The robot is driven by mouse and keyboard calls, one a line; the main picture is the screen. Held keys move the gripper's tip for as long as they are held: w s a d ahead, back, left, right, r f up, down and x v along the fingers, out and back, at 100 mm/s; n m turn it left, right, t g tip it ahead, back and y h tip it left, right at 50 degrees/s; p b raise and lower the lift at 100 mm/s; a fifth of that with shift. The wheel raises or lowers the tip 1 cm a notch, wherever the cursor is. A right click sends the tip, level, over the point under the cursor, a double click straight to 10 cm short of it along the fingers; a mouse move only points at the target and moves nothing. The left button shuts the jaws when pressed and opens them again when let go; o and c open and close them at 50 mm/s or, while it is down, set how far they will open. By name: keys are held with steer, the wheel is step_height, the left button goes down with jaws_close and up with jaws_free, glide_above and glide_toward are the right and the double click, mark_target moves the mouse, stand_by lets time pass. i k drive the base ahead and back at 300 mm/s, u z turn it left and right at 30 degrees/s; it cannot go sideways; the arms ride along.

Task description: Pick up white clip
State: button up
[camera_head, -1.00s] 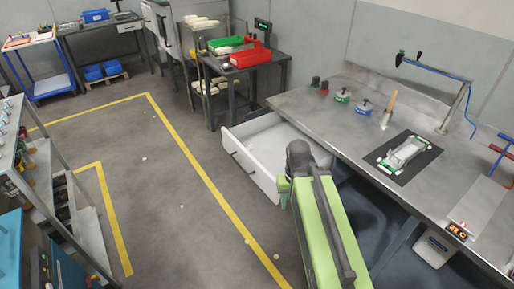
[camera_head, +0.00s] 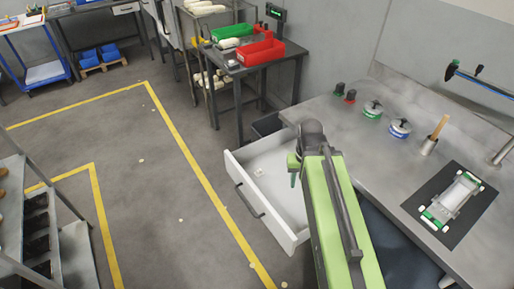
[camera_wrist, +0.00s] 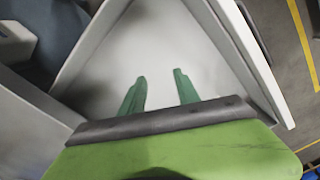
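A small whitish piece (camera_head: 259,173) lies on the floor of the open white drawer (camera_head: 270,219), near its left side. It may be the white clip, but it is too small to be sure. My gripper (camera_head: 293,180) hangs over the drawer, to the right of that piece. In the wrist view my gripper (camera_wrist: 161,76) has its two green fingers apart with nothing between them. The pale drawer interior (camera_wrist: 158,42) fills the space beyond them. I cannot make out the small piece in the wrist view.
A steel bench (camera_head: 412,187) stands right of the drawer, with a dark mat, a white-and-green device (camera_head: 452,202) and several pots. A side table (camera_head: 241,70) behind holds red and green bins. The floor left of the drawer is open, with small pale bits scattered.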

mark_target(259, 172)
steer(key=i, duration=0.5)
steer(key=u, duration=2.9)
steer(key=i, duration=0.55)
steer(key=z, duration=0.1)
steer(key=k, duration=0.55)
steer(key=z, duration=0.05)
